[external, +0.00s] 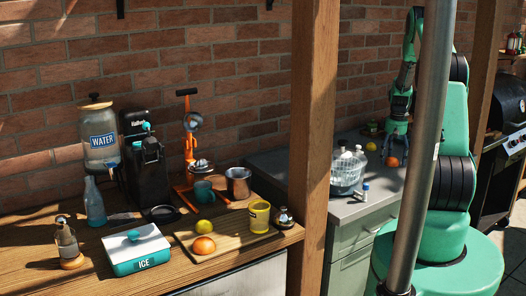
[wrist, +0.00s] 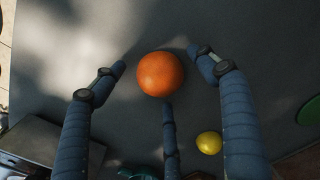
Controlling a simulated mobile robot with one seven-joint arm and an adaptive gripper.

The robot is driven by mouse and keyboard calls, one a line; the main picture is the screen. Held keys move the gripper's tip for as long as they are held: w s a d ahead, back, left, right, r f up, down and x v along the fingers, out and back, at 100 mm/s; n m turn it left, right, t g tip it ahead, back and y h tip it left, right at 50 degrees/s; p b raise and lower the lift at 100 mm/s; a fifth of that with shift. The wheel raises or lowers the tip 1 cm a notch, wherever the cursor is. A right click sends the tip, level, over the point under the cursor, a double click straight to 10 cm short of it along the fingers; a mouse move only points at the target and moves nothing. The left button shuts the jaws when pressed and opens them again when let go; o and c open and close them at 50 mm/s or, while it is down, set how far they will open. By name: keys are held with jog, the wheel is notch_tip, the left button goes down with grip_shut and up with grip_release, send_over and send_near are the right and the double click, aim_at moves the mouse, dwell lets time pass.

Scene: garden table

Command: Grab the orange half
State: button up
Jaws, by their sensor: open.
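An orange fruit (wrist: 160,74) lies on the grey counter between my fingers in the wrist view; it looks round from above, and I cannot tell whether it is a half. It also shows below my gripper in the external view (external: 392,161). My gripper (external: 395,149) is open above it, pointing down, with its blue-grey fingers spread around the fruit. The upper-left and upper-right fingertips show gaps to the fruit; the lower fingertip is close to its lower edge. Another orange piece (external: 204,245) lies on the wooden tray (external: 235,246) at the front left.
A lemon (wrist: 209,143) lies near my right finger on the counter. A clear tub with bottles (external: 347,172) stands left of my gripper. A wooden post (external: 314,140) stands between the counter and the wooden table. The counter above the fruit in the wrist view is clear.

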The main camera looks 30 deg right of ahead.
aim_at(392, 158)
dwell(0.3)
jog(key=c, duration=1.3)
jog(key=shift+r, duration=0.15)
jog(key=shift+r, duration=0.5)
jog(key=shift+s+a+r, duration=0.1)
jog(key=shift+r, duration=0.5)
jog(key=shift+s+a+r, duration=0.1)
jog(key=shift+r, duration=0.5)
jog(key=s+a, duration=0.3)
jog(key=s+a+r, duration=0.1)
jog(key=s+a, duration=0.6)
jog(key=s, duration=0.1)
jog(key=shift+s+a+r+p, duration=0.15)
jog(key=shift+a+p, duration=0.1)
jog(key=shift+p, duration=0.1)
